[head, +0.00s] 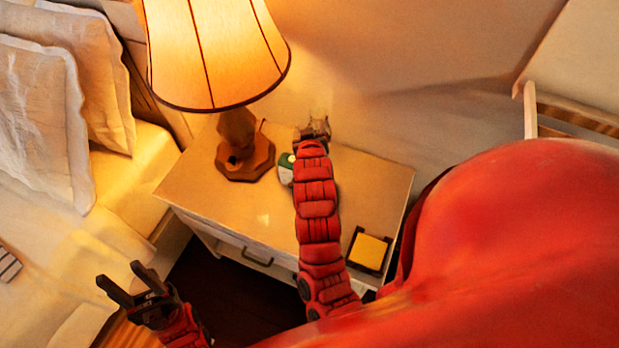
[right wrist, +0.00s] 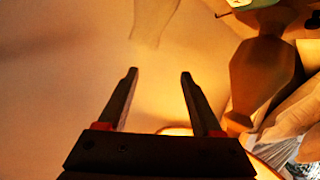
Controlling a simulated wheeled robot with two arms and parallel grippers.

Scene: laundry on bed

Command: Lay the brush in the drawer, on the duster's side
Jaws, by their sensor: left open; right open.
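The nightstand's drawer (head: 232,243), with a dark handle, looks shut in the head view. I cannot make out a brush or a duster in either view. My left gripper (head: 120,274) is open and empty, low at the left between the bed and the nightstand. My right gripper (head: 313,127) is at the back of the nightstand top, near the wall, with my forearm reaching across the top. It is small and partly hidden there. The right wrist view shows its two fingers (right wrist: 159,73) apart with nothing between them.
A lit lamp (head: 237,155) stands on the nightstand (head: 205,180). A small green and white object (head: 286,169) lies beside my right arm. A yellow pad in a dark holder (head: 369,251) sits at the front right. The bed (head: 60,245) with pillows is at the left.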

